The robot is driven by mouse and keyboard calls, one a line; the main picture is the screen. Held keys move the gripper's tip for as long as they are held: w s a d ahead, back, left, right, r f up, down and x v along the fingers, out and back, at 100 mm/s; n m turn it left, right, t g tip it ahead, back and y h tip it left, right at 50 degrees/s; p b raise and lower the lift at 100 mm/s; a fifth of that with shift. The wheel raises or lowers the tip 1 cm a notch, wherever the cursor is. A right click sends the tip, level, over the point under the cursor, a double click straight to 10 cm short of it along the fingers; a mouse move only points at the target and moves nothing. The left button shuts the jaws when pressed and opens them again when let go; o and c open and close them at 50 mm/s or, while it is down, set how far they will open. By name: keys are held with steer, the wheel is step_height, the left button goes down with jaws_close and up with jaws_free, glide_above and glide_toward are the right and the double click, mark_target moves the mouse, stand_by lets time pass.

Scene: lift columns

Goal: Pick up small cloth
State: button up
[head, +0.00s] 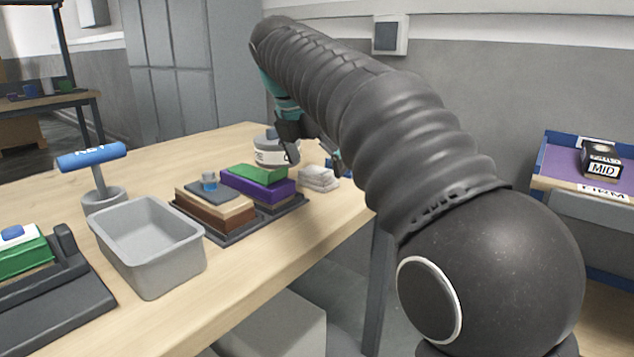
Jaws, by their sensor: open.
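A small folded white-grey cloth (318,179) lies on the wooden table near its right edge, just right of a dark tray of stacked blocks. My gripper (315,158) hangs from the end of my dark arm, just above the cloth in the picture. It is open, one finger to the upper left of the cloth and the other to its upper right. It appears empty. Part of the gripper is hidden behind my arm, and I cannot tell its exact height over the cloth.
A dark tray (230,238) holds brown, purple and green blocks. A white-grey jar (270,150) stands behind. A grey bin (150,248), a blue-topped stand (95,160) and a green block (22,257) are left. A purple-topped surface (565,168) with a black box (600,160) is right.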

mark_target(326, 168)
steer(key=shift+x, duration=1)
steer(key=shift+s, duration=0.1)
steer(key=c, duration=1.2)
steer(key=shift+o, duration=0.2)
step_height(326, 168, up, 5)
steer(key=shift+d+f+p, duration=0.1)
steer(key=shift+p, duration=0.8)
steer(key=d+r+p, duration=0.1)
steer(key=d+r, duration=0.5)
steer(key=d, duration=0.5)
steer(key=shift+s+d, duration=0.15)
steer(key=shift+d, duration=0.05)
steer(key=shift+r, duration=0.1)
